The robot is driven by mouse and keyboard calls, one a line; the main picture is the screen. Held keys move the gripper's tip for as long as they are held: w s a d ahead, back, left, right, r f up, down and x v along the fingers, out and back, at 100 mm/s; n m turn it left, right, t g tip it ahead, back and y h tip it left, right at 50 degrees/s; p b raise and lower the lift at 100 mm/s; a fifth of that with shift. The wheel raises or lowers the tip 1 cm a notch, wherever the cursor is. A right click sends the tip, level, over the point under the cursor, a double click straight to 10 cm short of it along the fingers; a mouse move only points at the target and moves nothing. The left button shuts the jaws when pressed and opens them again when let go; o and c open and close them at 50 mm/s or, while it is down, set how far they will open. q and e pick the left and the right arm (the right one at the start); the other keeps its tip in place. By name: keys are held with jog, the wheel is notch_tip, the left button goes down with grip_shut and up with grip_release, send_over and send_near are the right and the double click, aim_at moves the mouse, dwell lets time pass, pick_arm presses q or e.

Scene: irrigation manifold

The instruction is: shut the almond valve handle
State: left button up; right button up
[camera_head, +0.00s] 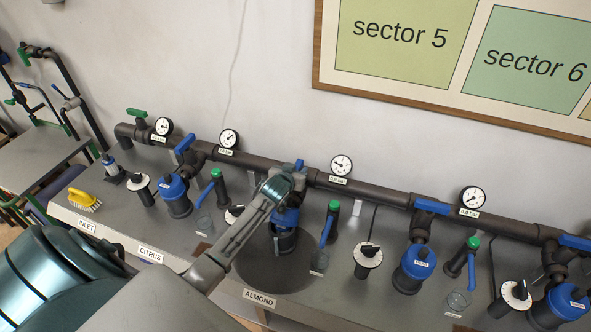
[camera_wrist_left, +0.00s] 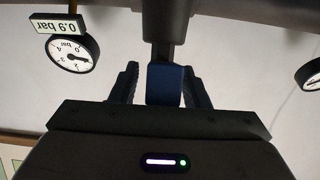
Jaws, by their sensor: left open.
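The almond valve handle is blue and sits on the dark manifold pipe (camera_head: 370,187) above the ALMOND label (camera_head: 259,298). In the head view my left gripper (camera_head: 289,178) is at this valve and hides most of the handle; a bit of blue (camera_head: 299,164) shows beside it. In the left wrist view the blue handle (camera_wrist_left: 166,84) lies between the two spread fingers of my open left gripper (camera_wrist_left: 163,92), with a dark valve stem (camera_wrist_left: 165,25) above it. I cannot tell whether a finger touches it. My right gripper is not in view.
Other blue handles stand on the pipe left (camera_head: 185,143) and right (camera_head: 432,206). Pressure gauges (camera_head: 341,165) rise behind the pipe. Blue-capped filters (camera_head: 415,262), black knobs and green-topped small valves crowd the grey bench. A yellow brush (camera_head: 84,199) lies at left.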

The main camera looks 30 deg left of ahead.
pick_arm(q)
grip_shut()
